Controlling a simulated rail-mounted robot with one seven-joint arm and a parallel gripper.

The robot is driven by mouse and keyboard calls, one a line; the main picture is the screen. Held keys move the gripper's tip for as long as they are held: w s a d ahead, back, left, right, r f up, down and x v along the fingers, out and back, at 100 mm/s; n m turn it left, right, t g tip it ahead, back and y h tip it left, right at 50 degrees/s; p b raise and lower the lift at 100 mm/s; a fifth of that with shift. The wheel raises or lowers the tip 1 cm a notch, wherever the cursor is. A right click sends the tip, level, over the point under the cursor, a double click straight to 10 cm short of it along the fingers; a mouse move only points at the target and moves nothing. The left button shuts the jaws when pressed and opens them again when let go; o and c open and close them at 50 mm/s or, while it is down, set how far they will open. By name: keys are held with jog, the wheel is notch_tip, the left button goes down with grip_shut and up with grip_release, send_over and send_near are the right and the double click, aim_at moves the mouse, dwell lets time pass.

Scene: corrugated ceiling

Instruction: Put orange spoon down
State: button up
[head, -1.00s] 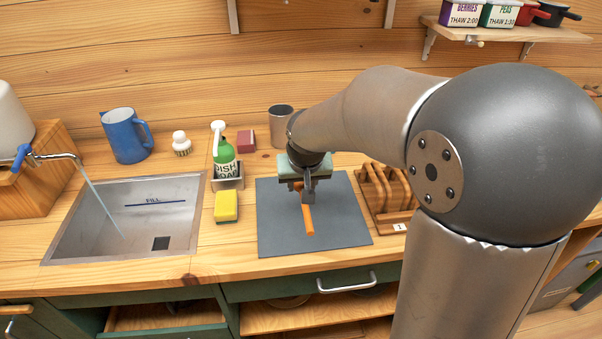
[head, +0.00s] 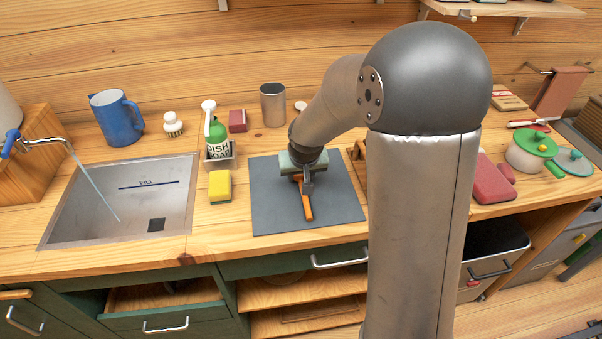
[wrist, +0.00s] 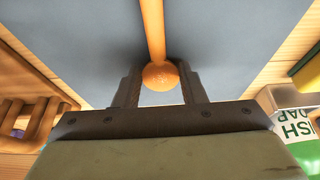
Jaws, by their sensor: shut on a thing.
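The orange spoon (head: 306,203) is in my gripper, low over or on the dark grey mat (head: 262,205); I cannot tell whether it touches the mat. In the wrist view the spoon's rounded end (wrist: 161,75) sits between the two fingers and its handle (wrist: 152,30) runs away over the mat. My gripper (head: 307,187) is shut on the spoon. The gripper's body partly hides the spoon's far end in the head view.
Left of the mat are a yellow sponge (head: 220,186), a green dish soap bottle (head: 216,140) and the sink (head: 110,205) with running water. A wooden rack (wrist: 32,117) stands beside the mat, mostly hidden behind my arm in the head view. The mat is bare around the spoon.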

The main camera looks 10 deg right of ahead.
jog(key=o, duration=1)
jog(key=shift+o, duration=0.2)
jog(key=shift+r+p, duration=0.25)
jog(key=shift+p, duration=0.15)
jog(key=b+v, duration=0.1)
jog(key=v, duration=1)
jog(key=s+f+g, duration=0.2)
jog(key=s, duration=0.9)
jog(key=s+d+f+g, duration=0.1)
jog(key=s+f+g, duration=0.1)
jog(key=s, duration=1)
jog(key=shift+s+f+n, duration=0.3)
jog(key=shift+n, duration=0.1)
